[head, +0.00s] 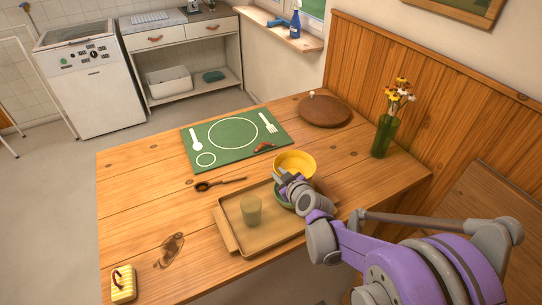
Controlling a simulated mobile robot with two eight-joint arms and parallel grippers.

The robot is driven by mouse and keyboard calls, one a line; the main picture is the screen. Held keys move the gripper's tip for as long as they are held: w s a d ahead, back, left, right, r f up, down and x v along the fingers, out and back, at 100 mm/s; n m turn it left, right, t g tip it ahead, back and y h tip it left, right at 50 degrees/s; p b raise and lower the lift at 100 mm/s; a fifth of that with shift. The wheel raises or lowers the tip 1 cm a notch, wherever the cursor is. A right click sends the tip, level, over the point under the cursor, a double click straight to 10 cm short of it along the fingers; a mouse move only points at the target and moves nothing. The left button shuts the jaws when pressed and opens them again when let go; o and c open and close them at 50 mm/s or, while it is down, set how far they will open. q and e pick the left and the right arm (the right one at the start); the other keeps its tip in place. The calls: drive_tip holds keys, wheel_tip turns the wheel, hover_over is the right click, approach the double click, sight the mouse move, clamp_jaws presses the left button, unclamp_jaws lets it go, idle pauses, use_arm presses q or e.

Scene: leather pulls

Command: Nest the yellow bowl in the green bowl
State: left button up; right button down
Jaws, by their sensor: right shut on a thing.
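The yellow bowl (295,162) is just above the green bowl (281,194) at the back right of the tray. I cannot tell whether the two bowls touch. My right gripper (281,177) is shut on the near left side of the yellow bowl. The gripper and wrist hide much of the green bowl, so only part of its side shows. My left gripper is not in view.
The wooden tray (236,236) also holds a pale green cup (251,210). A green placemat (215,152), a dark spoon (219,184), a round lid (325,111), a flower vase (383,136) and a yellow sponge-like block (123,284) are on the table. The table's left part is mostly clear.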

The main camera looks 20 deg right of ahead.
sight(279, 199)
drive_tip(key=shift+w+d+r, duration=0.1)
drive_tip(key=shift+r, duration=0.1)
drive_tip(key=shift+s+f+b, duration=0.25)
drive_tip(key=shift+f+b, duration=0.05)
drive_tip(key=shift+s+f+b, duration=0.1)
drive_tip(key=shift+f+b, duration=0.45)
drive_tip(key=shift+f, duration=0.1)
wheel_tip(279, 199, down, 7)
drive_tip(key=b, duration=0.5)
drive_tip(key=shift+r, duration=0.1)
drive_tip(key=c, duration=0.7)
unclamp_jaws()
drive_tip(key=shift+c, duration=0.2)
